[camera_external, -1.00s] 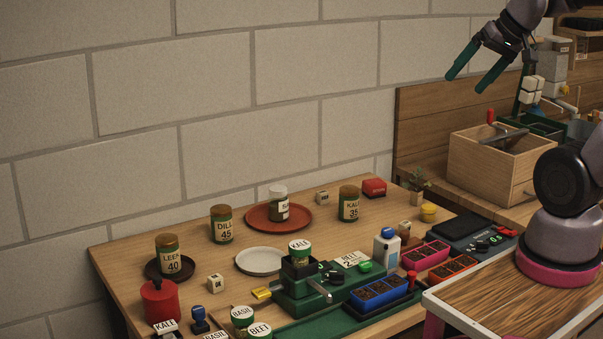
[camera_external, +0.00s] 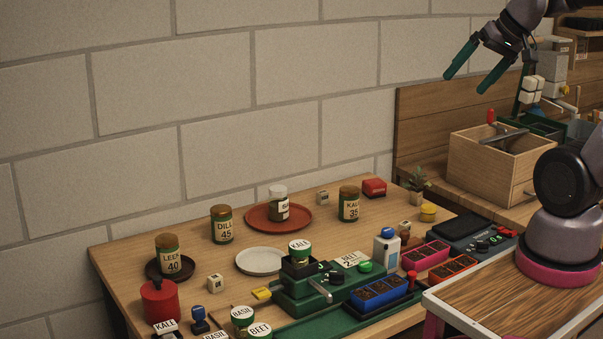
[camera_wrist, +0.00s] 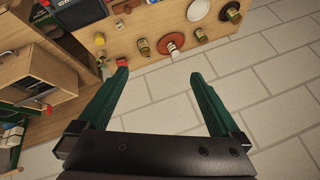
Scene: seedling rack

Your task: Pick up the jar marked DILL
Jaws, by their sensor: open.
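The DILL jar (camera_external: 222,225) is dark green with a brown lid and a white label reading DILL 45. It stands upright on the table near the wall, left of the red-brown saucer, with no dish under it. In the wrist view the jar (camera_wrist: 201,37) shows small at the upper right, its label too small to read. My gripper (camera_external: 465,84) has green fingers, is open and empty, and hangs high at the upper right, far from the jar. In the wrist view its fingers (camera_wrist: 160,72) are spread apart with nothing between them.
The LEEK jar (camera_external: 168,256) stands left of DILL on a dark saucer. A white-lidded jar (camera_external: 278,204) stands on the red-brown saucer (camera_external: 250,222); the KALE jar (camera_external: 349,204) is farther right. A white plate (camera_external: 248,266) lies in front. A green press (camera_external: 290,291) stands mid-table.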

